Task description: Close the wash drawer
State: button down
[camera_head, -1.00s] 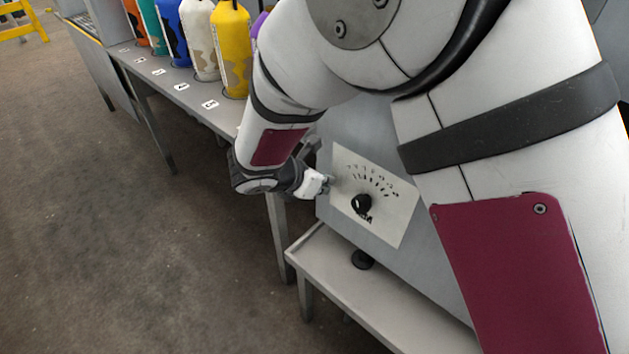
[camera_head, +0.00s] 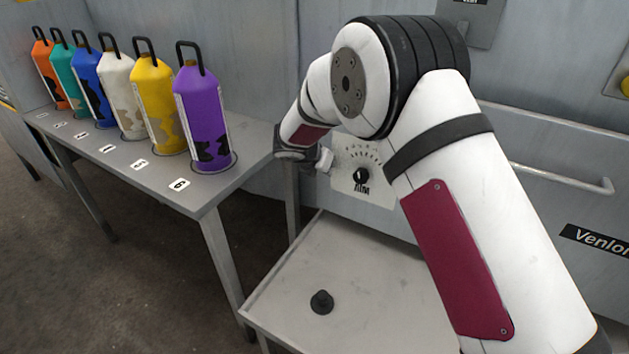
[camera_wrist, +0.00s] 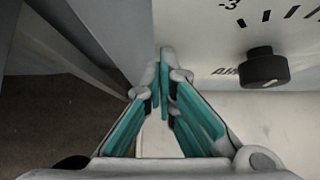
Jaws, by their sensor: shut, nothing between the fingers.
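My gripper (camera_head: 326,160) is shut and empty, beside the left edge of a pale dial plate (camera_head: 350,185) with a black knob (camera_head: 361,176). In the wrist view my fingertips (camera_wrist: 164,77) meet left of the knob (camera_wrist: 264,68); contact with the grey surface is unclear.
A grey bench (camera_head: 205,185) at left holds several coloured bottles, the purple one (camera_head: 203,120) nearest my gripper. Floor (camera_head: 150,270) is clear at lower left.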

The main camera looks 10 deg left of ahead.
jog(key=w, duration=0.2)
jog(key=w+d, duration=0.1)
jog(key=w, duration=0.1)
jog(key=w+d, duration=0.1)
jog(key=w, duration=0.1)
jog(key=shift+w+d, duration=0.15)
jog(key=shift+w, duration=0.25)
jog(key=shift+w+d+r, duration=0.1)
jog(key=shift+d, duration=0.05)
